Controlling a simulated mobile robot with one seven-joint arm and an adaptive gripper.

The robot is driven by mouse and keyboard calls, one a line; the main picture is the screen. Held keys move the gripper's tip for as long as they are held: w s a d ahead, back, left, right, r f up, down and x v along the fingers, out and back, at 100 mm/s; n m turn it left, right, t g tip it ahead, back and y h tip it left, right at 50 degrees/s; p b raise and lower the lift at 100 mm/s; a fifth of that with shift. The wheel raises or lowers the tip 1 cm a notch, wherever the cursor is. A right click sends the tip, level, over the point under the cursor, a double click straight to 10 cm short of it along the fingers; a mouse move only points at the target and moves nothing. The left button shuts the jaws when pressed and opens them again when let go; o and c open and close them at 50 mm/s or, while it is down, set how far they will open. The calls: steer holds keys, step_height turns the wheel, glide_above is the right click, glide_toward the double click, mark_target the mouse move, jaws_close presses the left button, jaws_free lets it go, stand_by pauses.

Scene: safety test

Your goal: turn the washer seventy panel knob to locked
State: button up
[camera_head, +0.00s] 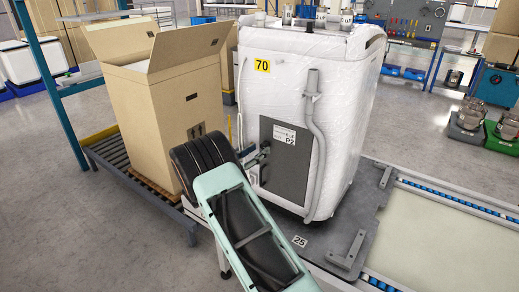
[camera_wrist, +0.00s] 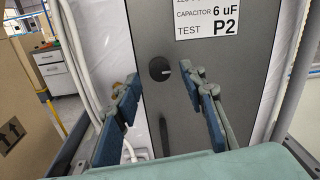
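The washer (camera_head: 300,85) stands upright in clear wrap with a yellow 70 label (camera_head: 262,65). Its dark grey back panel (camera_head: 290,180) carries a white label; it fills the middle of the wrist view (camera_wrist: 235,65). The round black knob (camera_wrist: 159,68) is on the panel in the wrist view, with a small light mark at its right side. My gripper (camera_wrist: 163,86) is open and empty, with the knob showing between its two blue-grey fingers. I cannot tell how far the fingertips are from the panel. In the head view my gripper (camera_head: 259,156) is at the panel's left side and the knob cannot be made out.
A grey hose (camera_head: 317,140) hangs down the washer's back, right of the panel. A dark upright bar (camera_wrist: 164,137) is below the knob. An open cardboard box (camera_head: 160,110) stands close left on a roller conveyor (camera_head: 130,180). The dark plate (camera_head: 335,232) under the washer has free room in front.

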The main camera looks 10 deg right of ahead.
steer(key=shift+x, duration=0.8)
steer(key=shift+c, duration=0.6)
jaws_close()
